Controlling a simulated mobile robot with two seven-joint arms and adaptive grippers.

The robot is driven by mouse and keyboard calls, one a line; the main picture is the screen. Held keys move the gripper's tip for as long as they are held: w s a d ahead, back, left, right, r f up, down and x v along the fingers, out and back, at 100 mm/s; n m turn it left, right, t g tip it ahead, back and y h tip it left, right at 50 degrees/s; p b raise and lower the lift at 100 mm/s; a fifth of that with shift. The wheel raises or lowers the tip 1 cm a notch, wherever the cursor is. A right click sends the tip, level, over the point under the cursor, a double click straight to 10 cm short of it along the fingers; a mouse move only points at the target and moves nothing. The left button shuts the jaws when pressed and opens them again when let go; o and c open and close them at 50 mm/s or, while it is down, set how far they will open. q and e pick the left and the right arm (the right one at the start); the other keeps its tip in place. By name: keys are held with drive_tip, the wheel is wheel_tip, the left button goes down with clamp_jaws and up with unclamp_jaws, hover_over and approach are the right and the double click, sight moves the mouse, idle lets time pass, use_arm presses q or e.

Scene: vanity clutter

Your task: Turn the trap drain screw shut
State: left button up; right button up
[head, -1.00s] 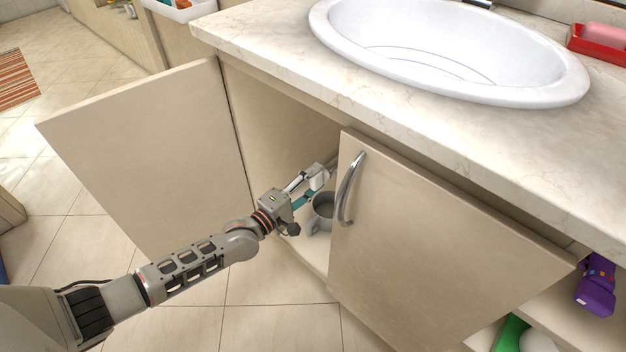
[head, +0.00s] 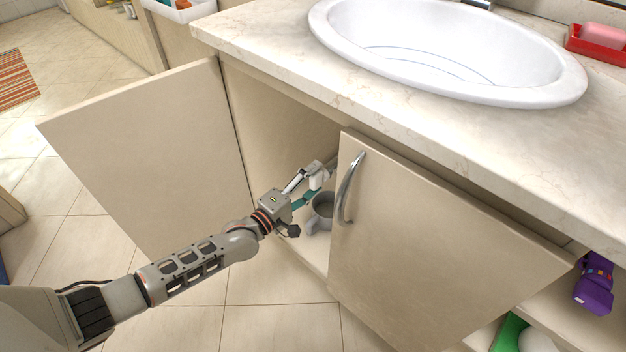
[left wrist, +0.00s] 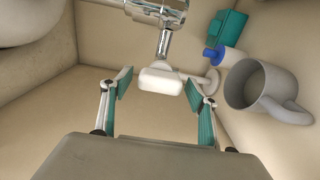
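The trap is a chrome pipe (left wrist: 165,38) at the top middle of the left wrist view. A white block-shaped piece (left wrist: 160,81), seemingly the drain screw's handle, sits below it. In the head view this white piece (head: 318,177) shows inside the open cabinet. My left gripper (left wrist: 158,85) reaches into the cabinet with its teal-padded fingers apart, one on each side of the white piece. Gaps show on both sides, so it is not gripped. The gripper also shows in the head view (head: 306,188). The screw's thread is hidden. My right gripper is in neither view.
A grey mug (left wrist: 250,88) stands close right of the fingers, with a blue-and-white item (left wrist: 218,55) and a teal box (left wrist: 228,27) behind it. The left cabinet door (head: 150,150) is open; the right door (head: 430,240) stands beside the gripper.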

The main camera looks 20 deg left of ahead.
use_arm(q)
drive_tip(key=v, duration=1.2)
idle(0.3)
